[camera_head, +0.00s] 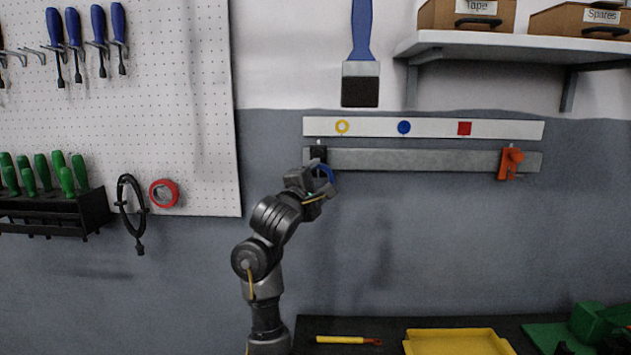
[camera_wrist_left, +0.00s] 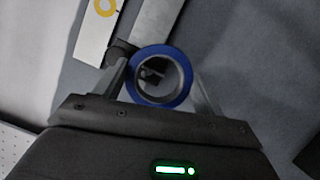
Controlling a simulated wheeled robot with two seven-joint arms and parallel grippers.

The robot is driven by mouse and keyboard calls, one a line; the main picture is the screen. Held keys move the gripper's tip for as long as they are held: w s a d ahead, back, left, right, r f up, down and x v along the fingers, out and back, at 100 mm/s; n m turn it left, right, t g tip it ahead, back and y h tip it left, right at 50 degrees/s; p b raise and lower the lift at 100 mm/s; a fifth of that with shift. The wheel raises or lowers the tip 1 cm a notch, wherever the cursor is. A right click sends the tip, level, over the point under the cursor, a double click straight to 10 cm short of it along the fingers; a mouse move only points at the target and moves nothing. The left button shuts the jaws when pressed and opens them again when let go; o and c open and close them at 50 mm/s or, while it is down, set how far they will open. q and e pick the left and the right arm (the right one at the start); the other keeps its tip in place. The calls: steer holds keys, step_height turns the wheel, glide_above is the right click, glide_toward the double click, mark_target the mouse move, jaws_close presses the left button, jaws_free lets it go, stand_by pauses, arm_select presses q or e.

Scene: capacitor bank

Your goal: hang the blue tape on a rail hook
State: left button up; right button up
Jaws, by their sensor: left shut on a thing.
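The blue tape (camera_wrist_left: 187,88) is a ring held between the two fingers of my left gripper (camera_wrist_left: 160,90) in the left wrist view. A small dark shape shows through its hole; I cannot tell whether it is a hook. In the head view my left gripper (camera_head: 321,183) is raised at the left end of the grey rail (camera_head: 420,160), with a blue edge of the tape (camera_head: 326,172) showing. The gripper hides part of the rail's left end. Whether the tape touches the rail or a hook cannot be told. My right gripper is not in view.
A white strip (camera_head: 375,126) with a yellow ring, blue dot and red square runs above the rail. A black piece (camera_head: 318,152) and an orange clamp (camera_head: 510,162) sit on the rail. A red tape (camera_head: 164,194) hangs at left. A yellow tray (camera_head: 457,343) stands below.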

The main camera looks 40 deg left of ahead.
arm_select(q)
steer(key=shift+w+a+f, duration=0.15)
steer(key=shift+f, duration=0.15)
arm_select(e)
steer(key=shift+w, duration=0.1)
arm_select(q)
steer(key=shift+w+a+f, duration=0.1)
steer(key=o, duration=0.7)
steer(key=shift+w+a+f, duration=0.15)
steer(key=shift+w, duration=0.1)
steer(key=shift+c, duration=0.2)
steer(key=shift+o, duration=1.2)
steer(key=shift+w+a+f, duration=0.1)
steer(key=shift+w+a, duration=0.05)
steer(key=shift+w, duration=0.05)
steer(key=shift+o, duration=0.7)
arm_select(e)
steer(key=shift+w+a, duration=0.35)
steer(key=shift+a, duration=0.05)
arm_select(q)
steer(key=shift+r, duration=0.2)
